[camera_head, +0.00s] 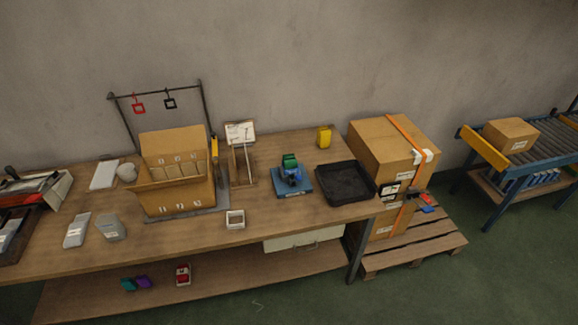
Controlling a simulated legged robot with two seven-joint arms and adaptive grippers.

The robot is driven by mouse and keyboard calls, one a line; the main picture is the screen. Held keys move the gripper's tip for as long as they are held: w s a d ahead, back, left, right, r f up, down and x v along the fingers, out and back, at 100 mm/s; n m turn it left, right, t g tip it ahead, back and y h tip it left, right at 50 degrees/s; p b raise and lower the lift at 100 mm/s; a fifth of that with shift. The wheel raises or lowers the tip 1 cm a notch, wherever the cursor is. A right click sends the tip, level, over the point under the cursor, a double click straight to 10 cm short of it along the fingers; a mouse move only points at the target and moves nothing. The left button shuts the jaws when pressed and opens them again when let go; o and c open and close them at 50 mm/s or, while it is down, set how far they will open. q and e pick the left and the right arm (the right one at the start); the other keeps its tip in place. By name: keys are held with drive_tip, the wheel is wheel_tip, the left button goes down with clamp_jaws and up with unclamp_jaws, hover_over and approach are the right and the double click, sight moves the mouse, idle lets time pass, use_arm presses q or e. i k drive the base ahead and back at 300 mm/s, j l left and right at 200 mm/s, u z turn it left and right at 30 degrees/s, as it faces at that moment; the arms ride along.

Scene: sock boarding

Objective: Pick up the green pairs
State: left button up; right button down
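A small green bundle (290,160) sits on top of a darker blue item on a blue platform (305,188), right of the table's middle. It may be a folded sock pair, but it is too small to tell. A teal-green item (128,285) lies on the lower shelf beside a purple one (144,281), at the lower left. Neither of my grippers shows in the head view, and nothing is seen touching the green items.
On the table (265,205) stand an open carton (175,197), a wooden holder (243,168), a small white box (235,219), a black tray (345,184) and a yellow item (324,137). Strapped boxes (385,150) stand on a pallet (425,238) at right. A roller conveyor (545,143) stands beyond.

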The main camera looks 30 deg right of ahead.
sight(289, 161)
drive_tip(key=i+l, duration=0.2)
drive_tip(key=i, duration=0.2)
drive_tip(key=i+l, duration=0.2)
drive_tip(key=i, duration=0.2)
